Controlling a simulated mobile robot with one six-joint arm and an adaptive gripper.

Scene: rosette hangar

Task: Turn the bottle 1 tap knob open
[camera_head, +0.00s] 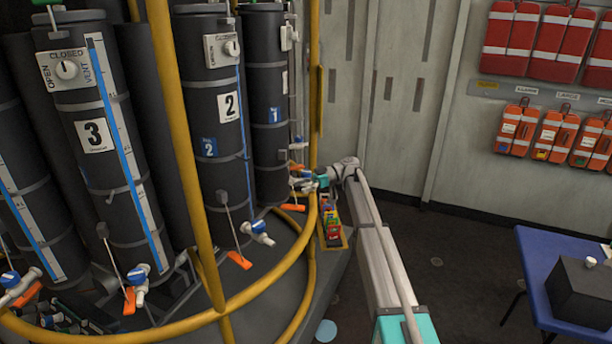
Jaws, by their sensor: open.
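Bottle 1 (267,80) is the dark cylinder at the far right of the rack, with a blue "1" label. Near its foot, a small blue and white tap (306,174) shows, partly covered by my gripper. An orange tab (293,207) sits just below. My gripper (304,184) is at this tap, at the end of my arm reaching in from the lower right. Its fingers are small and overlap the tap, so I cannot tell whether they touch the knob or which way the knob is turned.
Bottle 2 (215,98) with its blue-knobbed tap (259,228) and bottle 3 (92,110) stand to the left. A yellow rail (262,297) curves around the rack. A tray of small coloured items (331,226) lies below my gripper. A blue table (545,255) stands at right.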

